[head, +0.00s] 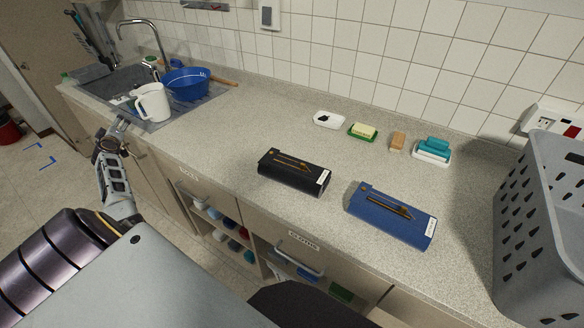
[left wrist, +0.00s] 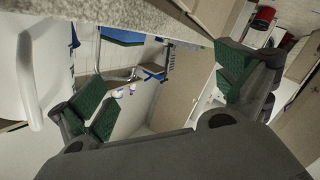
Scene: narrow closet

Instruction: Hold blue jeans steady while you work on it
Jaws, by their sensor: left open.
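The blue jeans (head: 378,228) appear as a flat, folded dark blue bundle on the counter, right of centre in the head view. A thin brown and dark tool lies on top, and a white label is at the right end. My left gripper (head: 120,124) is at the counter's front edge near the sink, far to the left of the jeans. In the left wrist view my left gripper (left wrist: 168,92) has its green-padded fingers wide apart with nothing between them. The jeans are not seen there. My right gripper is out of view.
A black folded bundle (head: 292,178) lies left of the jeans. Soap dishes and a brush stand behind. A grey basket (head: 540,230) stands at right. A white pitcher (head: 153,102) and blue basin (head: 187,84) are by the sink. Open drawers (head: 285,262) are below the counter.

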